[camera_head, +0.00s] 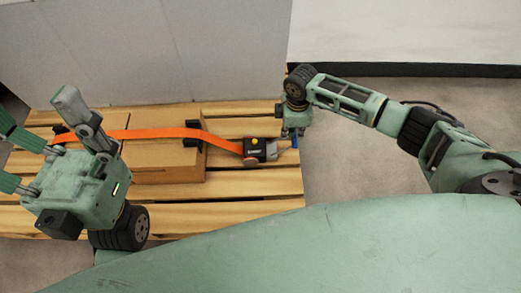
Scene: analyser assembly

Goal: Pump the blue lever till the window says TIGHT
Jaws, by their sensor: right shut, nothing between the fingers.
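A black ratchet (262,148) with a yellow button lies at the right end of an orange strap (160,133). A small light label or window shows on its face, but the text is too small to read. The blue lever (295,142) shows only as a small patch at the ratchet's right, just below my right gripper (294,132). That gripper points down, shut and empty; whether it touches the lever I cannot tell. My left gripper (35,115) is at the left, fingers spread open and empty, over the pallet's left end.
The strap runs over a cardboard box (165,167) with black corner guards (193,142) on a wooden pallet (230,208). A grey wall or panel (140,50) stands behind. Grey floor (360,160) is clear to the right of the pallet.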

